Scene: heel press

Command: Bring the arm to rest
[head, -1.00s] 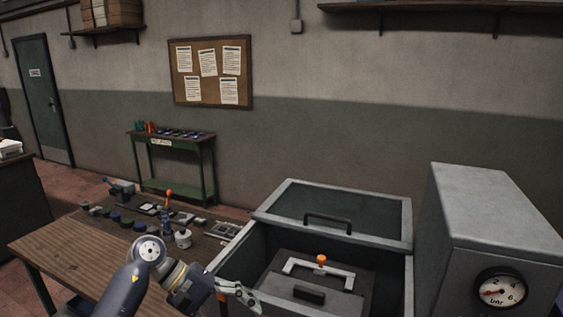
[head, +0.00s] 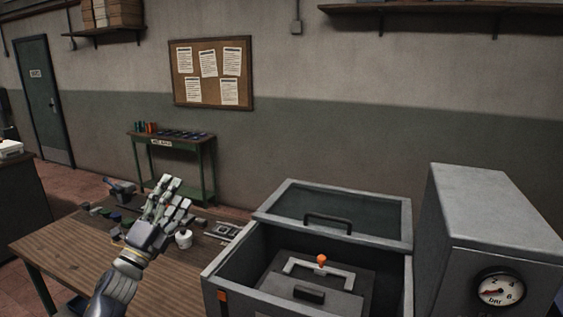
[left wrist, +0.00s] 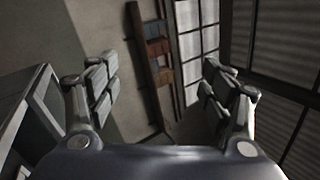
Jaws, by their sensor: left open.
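My left gripper (head: 167,204) shows in the head view with its fingers pointing up, above the wooden workbench. It is open and empty. Its two fingers stand wide apart in the left wrist view (left wrist: 165,100), with nothing between them. The gripper hides part of the small items on the bench. My right gripper is not in view.
The wooden bench (head: 95,250) carries small parts and a white pot (head: 183,238). To its right stands a grey open-topped box (head: 232,284) with an orange-knobbed fixture (head: 321,260) inside. A grey cabinet with a gauge (head: 501,289) stands at far right.

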